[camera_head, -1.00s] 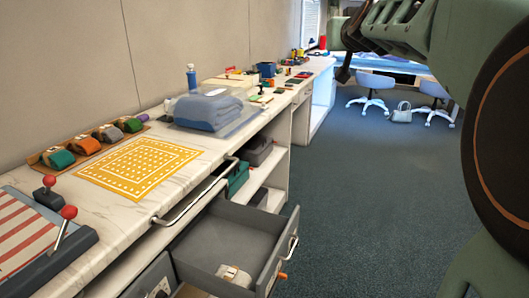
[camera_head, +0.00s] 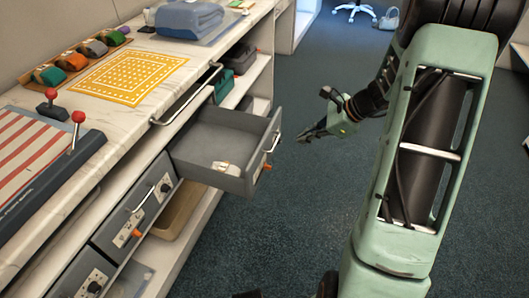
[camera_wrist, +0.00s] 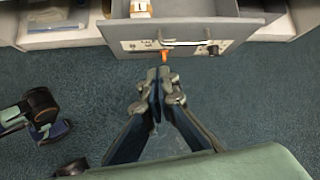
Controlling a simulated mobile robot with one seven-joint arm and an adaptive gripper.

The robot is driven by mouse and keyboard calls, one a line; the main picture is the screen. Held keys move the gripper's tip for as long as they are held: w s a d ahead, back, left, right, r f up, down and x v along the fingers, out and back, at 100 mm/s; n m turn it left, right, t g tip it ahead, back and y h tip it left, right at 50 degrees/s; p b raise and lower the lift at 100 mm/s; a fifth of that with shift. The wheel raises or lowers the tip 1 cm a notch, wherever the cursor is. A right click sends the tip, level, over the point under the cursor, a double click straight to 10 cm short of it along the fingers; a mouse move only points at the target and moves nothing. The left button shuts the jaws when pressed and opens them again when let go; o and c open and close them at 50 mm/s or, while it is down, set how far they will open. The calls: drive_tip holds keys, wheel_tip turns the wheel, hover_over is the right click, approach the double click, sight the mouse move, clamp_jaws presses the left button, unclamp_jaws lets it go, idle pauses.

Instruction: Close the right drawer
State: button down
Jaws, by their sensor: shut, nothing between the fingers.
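The right drawer (camera_head: 222,150) is a grey drawer pulled out from under the counter, with a small pale item (camera_head: 226,168) lying in it. Its front has a metal bar handle (camera_head: 274,142) and an orange knob, and the front also shows in the wrist view (camera_wrist: 185,46). My gripper (camera_head: 305,136) is to the right of the drawer front, above the floor, apart from it in the head view. In the wrist view my gripper's fingers (camera_wrist: 160,78) are together and empty, pointing at the drawer front close to the orange knob (camera_wrist: 164,55). Whether they touch it I cannot tell.
Two shut grey drawers (camera_head: 132,215) are at the left under the white counter (camera_head: 110,125). A metal rail (camera_head: 186,98) runs along the counter's edge. A lever panel (camera_head: 45,155), a yellow mat (camera_head: 128,77) and a folded blue cloth (camera_head: 188,18) are on top. The carpet (camera_head: 300,220) is clear.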

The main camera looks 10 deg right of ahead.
drive_tip(key=s+a+f+m+y, duration=0.1)
drive_tip(key=s+a+m, duration=0.1)
drive_tip(key=s+m, duration=0.1)
drive_tip(key=b, duration=0.3)
approach(258, 155)
drive_tip(key=shift+s+x, duration=0.2)
drive_tip(key=shift+x, duration=2.9)
drive_tip(key=shift+f, duration=0.2)
drive_tip(key=shift+w+a, duration=0.25)
drive_tip(key=shift+a, duration=0.1)
drive_tip(key=w+a+p, duration=0.2)
drive_tip(key=w+a, duration=0.4)
drive_tip(key=a, duration=0.4)
drive_tip(key=w+a+p, duration=0.2)
drive_tip(key=w+a, duration=0.4)
drive_tip(key=a, duration=0.4)
drive_tip(key=shift+a, duration=0.35)
drive_tip(key=shift+s+d, duration=0.1)
drive_tip(key=shift+d, duration=0.05)
